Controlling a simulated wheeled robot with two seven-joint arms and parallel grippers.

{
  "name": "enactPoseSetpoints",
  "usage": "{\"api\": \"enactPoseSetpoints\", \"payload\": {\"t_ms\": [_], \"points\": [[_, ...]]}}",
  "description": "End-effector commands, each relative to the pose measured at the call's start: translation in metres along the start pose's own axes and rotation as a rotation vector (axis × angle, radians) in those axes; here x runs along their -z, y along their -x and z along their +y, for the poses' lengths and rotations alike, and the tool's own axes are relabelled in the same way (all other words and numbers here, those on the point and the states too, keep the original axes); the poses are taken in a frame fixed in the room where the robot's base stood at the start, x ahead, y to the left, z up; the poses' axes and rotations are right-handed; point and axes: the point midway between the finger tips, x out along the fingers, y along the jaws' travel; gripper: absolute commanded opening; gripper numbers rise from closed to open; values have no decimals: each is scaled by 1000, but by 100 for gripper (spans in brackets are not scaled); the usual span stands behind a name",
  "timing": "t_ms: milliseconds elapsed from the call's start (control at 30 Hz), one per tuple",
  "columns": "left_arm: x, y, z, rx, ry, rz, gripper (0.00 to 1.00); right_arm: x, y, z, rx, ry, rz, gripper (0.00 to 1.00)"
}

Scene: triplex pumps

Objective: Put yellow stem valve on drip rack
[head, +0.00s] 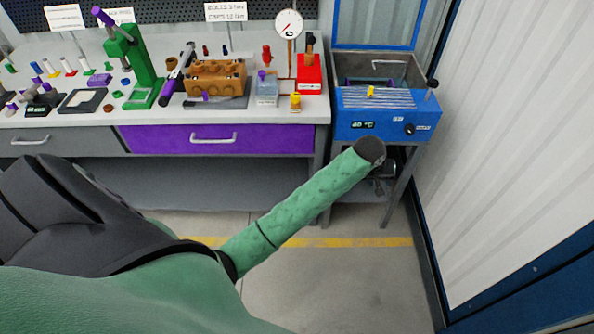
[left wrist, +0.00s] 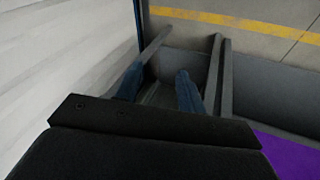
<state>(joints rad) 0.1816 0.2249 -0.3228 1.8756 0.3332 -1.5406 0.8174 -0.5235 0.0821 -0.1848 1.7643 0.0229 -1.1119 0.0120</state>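The drip rack (head: 350,98) is a set of pale bars across the front of the blue bath machine (head: 362,128), at the right end of the bench. A small yellow piece (head: 371,91), which looks like the yellow stem valve, stands on the rack; its details are too small to tell. My green left arm reaches toward the machine in the head view, its end below the machine's front; the fingers are not clear there. In the left wrist view my left gripper (left wrist: 159,88) has its two bluish fingers apart, with nothing visible between them. My right gripper is out of view.
Another small yellow part (head: 295,101) stands at the bench's front edge. A red block (head: 309,87), a dial gauge (head: 289,24), a bronze pump block (head: 214,77) and a green press (head: 143,65) crowd the bench. A pale wall (head: 520,120) bounds the right side.

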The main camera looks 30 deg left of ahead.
Motion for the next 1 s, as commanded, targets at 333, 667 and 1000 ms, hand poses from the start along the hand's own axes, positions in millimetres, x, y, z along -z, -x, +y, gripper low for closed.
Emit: {"api": "enactPoseSetpoints", "payload": {"t_ms": [333,667,1000], "points": [[-136,-92,-95,55,-185,-66,39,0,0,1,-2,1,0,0],[-290,-147,-196,123,-386,-156,39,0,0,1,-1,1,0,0],[-414,-159,-271,168,-557,-238,39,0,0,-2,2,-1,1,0]]}}
